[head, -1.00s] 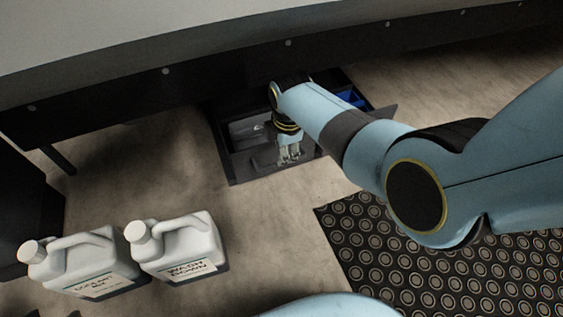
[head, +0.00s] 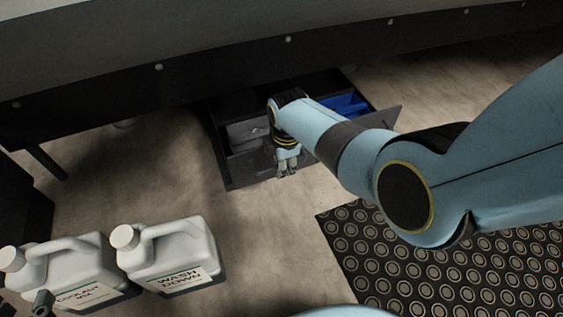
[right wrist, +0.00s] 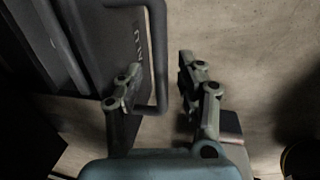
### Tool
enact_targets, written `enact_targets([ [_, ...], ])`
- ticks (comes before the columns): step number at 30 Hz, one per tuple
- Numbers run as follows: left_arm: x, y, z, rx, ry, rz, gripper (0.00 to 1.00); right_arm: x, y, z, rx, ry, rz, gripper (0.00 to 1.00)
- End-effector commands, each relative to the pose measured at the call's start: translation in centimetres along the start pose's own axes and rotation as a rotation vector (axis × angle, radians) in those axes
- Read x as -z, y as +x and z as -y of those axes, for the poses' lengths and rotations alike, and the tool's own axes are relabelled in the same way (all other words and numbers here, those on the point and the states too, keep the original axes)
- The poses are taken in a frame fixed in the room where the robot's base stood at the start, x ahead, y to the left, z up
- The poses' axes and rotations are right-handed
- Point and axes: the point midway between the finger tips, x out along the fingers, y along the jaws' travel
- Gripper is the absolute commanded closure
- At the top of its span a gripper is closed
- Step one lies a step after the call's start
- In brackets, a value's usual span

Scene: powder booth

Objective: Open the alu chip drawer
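The alu chip drawer (head: 240,178) stands pulled out from under the dark machine body, its inside visible from above. It holds a grey bin at the left and blue bins (head: 343,104) at the right; my right arm hides part of it. My right gripper (head: 287,172) is at the drawer's front. In the right wrist view, the handle (right wrist: 159,60) is a dark bar on the lettered front panel. The open fingers (right wrist: 158,75) appear on either side of it, with gaps; contact is not visible. A small grey-green tip (head: 42,303) at lower left may be my left gripper.
Two white jugs stand on the floor at left, one labelled WASH DOWN (head: 168,250) and one labelled COOLANT (head: 75,268). A black studded mat (head: 430,270) lies at lower right. The floor (head: 265,235) before the drawer is clear.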

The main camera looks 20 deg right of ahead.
Motion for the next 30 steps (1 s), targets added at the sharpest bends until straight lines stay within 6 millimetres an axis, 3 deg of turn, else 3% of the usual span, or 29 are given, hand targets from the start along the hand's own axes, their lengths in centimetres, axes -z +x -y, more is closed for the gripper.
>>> enact_targets([
  [5,0.03,0.01,0.00,0.000,0.000,0.000,0.60,-0.01,-0.04,-0.03,0.000,0.000,0.000,0.63],
  [14,0.02,0.01,0.01,0.000,0.000,0.001,0.60,0.00,-0.02,0.00,0.000,0.000,0.000,1.00],
  [30,-0.03,-0.03,0.04,0.001,-0.002,0.010,0.60,-0.19,-0.11,0.19,0.000,0.000,0.000,1.00],
])
